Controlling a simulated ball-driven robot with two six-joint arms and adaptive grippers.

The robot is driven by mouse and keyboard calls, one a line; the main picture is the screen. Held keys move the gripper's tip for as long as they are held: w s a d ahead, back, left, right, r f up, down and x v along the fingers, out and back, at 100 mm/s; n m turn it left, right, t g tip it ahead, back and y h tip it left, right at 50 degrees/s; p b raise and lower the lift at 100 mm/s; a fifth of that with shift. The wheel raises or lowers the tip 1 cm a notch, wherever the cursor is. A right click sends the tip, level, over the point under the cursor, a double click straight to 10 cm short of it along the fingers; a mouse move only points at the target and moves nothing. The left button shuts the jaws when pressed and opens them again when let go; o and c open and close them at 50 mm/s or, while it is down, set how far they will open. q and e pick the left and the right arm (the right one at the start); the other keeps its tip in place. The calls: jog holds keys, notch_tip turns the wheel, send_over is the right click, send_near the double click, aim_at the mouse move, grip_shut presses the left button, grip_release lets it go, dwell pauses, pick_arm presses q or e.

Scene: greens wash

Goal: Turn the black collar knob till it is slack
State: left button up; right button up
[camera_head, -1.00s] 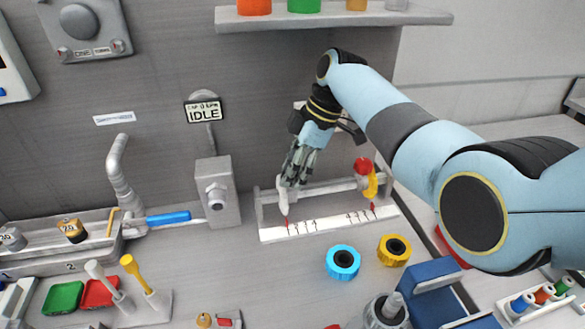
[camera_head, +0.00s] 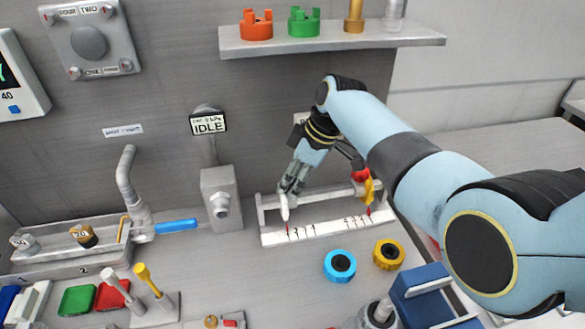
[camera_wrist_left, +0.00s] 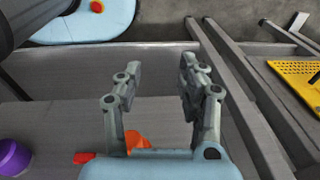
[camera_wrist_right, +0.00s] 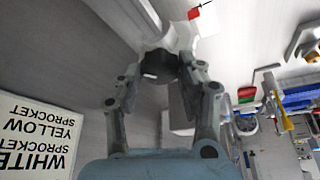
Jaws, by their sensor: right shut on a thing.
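The black collar knob (camera_wrist_right: 158,66) is a dark round piece against a pale collar in the right wrist view, between my right fingertips. In the head view, the white collar (camera_head: 286,205) stands at the left end of a white rail frame (camera_head: 330,229) with a marked scale. My right gripper (camera_head: 291,187) comes down onto it from above and hides the knob there. In the right wrist view my right gripper (camera_wrist_right: 157,76) is shut on the knob. My left gripper (camera_wrist_left: 160,75) is open and empty in the left wrist view, and out of the head view.
A red and yellow piece (camera_head: 366,184) sits at the rail's right end. A blue ring (camera_head: 340,266) and a yellow ring (camera_head: 388,254) lie in front. A grey block with a nozzle (camera_head: 219,198) stands left. A shelf (camera_head: 330,38) hangs above.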

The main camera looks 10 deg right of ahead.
jog(key=shift+r+m+t+p, duration=0.1)
jog(key=shift+m+t+p, duration=0.2)
jog(key=shift+m+p, duration=0.55)
jog(key=shift+m+t+h, duration=0.3)
jog(key=shift+m+h, duration=0.1)
jog(key=shift+m, duration=0.45)
jog(key=o, duration=1.2)
jog(key=shift+c, duration=0.2)
jog(key=v, duration=0.7)
jog(key=shift+r, duration=0.15)
jog(key=shift+s+d, duration=0.1)
